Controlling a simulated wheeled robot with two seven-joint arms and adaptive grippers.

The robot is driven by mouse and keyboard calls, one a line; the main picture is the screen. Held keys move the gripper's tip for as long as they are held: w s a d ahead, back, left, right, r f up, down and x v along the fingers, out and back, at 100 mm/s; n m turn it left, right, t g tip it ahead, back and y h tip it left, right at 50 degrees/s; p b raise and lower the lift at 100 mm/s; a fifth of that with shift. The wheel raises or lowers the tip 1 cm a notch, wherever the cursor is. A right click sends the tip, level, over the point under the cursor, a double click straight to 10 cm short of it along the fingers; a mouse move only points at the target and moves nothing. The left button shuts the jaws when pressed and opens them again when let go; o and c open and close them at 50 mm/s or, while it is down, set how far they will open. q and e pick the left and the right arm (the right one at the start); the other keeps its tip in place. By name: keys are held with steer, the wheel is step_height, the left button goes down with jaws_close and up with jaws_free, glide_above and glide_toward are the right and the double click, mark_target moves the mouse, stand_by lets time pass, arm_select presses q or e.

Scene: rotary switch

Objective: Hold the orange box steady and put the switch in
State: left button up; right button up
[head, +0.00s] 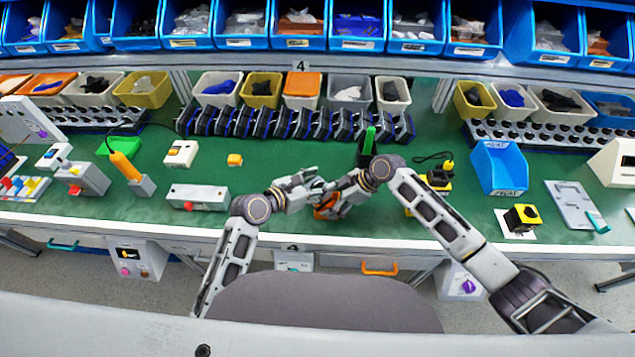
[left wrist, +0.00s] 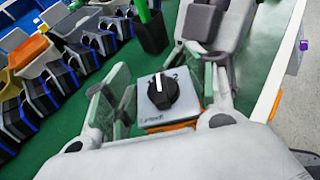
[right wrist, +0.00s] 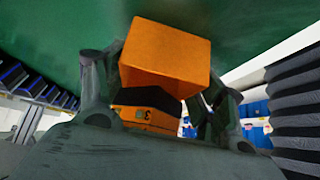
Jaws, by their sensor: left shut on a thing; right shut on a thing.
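The orange box (head: 328,212) is in the middle of the bench near its front edge, partly hidden by both grippers. My right gripper (head: 335,203) is shut on it; its orange faces fill the middle of the right wrist view (right wrist: 165,55). The switch (left wrist: 168,98), a light grey plate with a black knob, shows in the left wrist view between the fingers of my left gripper (left wrist: 125,100), which is shut on it. Orange shows just under the plate's near edge. I cannot tell whether the plate is seated or slightly above the box. The head view hardly shows the switch.
A row of dark blue-edged holders (head: 295,123) stands behind, with a black cup and green stick (head: 368,145) closer.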

arm_select(q)
steer(key=o, duration=1.6)
steer(key=shift+r+v, duration=0.15)
steer(key=shift+v, duration=2.85)
steer(key=shift+r+v, duration=0.2)
steer(key=shift+v, duration=2.8)
steer(key=shift+d, duration=0.2)
arm_select(e)
steer(key=o, duration=1.1)
steer(key=shift+v, duration=6.05)
